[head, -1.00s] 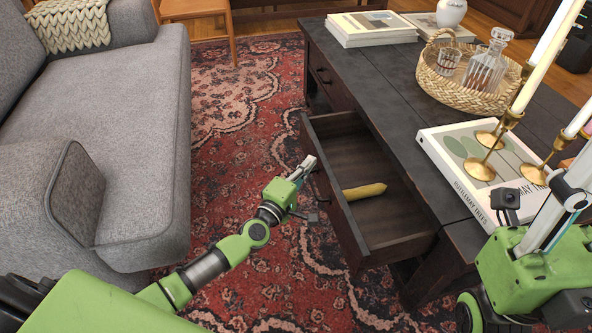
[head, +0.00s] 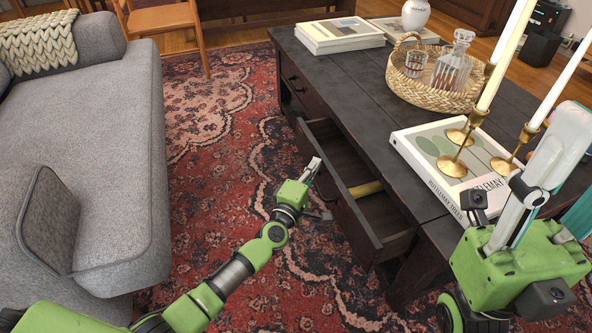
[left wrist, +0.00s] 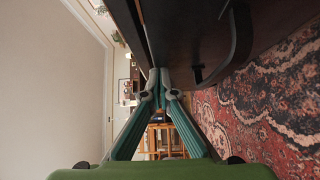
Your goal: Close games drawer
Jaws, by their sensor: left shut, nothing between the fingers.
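Contact is hard to tell. My right gripper (head: 545,165) is raised at the right; its finger opening is unclear.
The tabletop (head: 372,108) holds books (head: 340,35), a woven tray (head: 432,92) with glassware, a large book (head: 440,165) and brass candlesticks (head: 462,140). My right gripper is near these. A grey sofa (head: 95,130) stands left; patterned rug (head: 225,150) lies between.

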